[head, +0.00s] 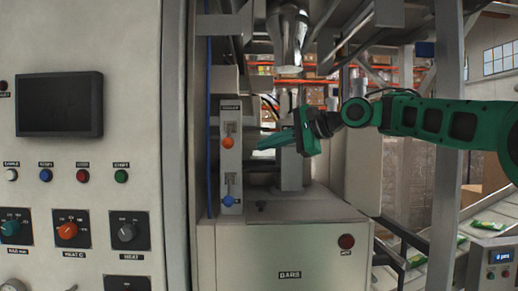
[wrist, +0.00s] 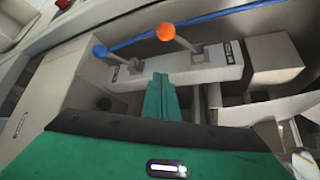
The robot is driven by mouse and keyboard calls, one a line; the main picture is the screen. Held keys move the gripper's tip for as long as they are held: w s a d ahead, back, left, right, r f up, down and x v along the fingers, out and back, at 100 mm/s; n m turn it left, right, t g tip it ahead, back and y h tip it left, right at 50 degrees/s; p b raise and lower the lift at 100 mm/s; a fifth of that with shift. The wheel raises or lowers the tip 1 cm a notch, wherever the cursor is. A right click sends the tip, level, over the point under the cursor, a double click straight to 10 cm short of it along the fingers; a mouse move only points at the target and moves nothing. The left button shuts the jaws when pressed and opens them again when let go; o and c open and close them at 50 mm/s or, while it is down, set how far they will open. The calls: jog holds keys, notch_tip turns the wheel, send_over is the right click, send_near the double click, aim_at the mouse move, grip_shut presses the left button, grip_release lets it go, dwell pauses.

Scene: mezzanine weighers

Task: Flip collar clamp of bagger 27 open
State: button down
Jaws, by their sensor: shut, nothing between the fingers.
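A pale upright lever plate (head: 230,155) carries two levers, one with an orange ball knob (head: 227,142) and a lower one with a blue ball knob (head: 228,201). A small label sits above the orange lever; its text is too small to read surely. In the wrist view the orange knob (wrist: 166,32) and blue knob (wrist: 100,51) stand on the plate beyond my fingers. My green gripper (head: 260,144) is shut and empty, to the right of the orange knob and apart from it. Its closed fingers (wrist: 160,88) point at the plate between the two levers. No number 27 is legible.
A cabinet marked BARS (head: 290,250) stands below the plate, with a red button (head: 346,241). A control panel with a dark screen (head: 60,104) is at left. A metal tube (head: 287,45) hangs above.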

aim_at(229, 137)
jog(key=w+a, duration=0.1)
jog(key=a, duration=0.7)
jog(key=shift+w+f, duration=0.15)
jog(key=shift+f, duration=0.2)
jog(key=shift+a, duration=0.1)
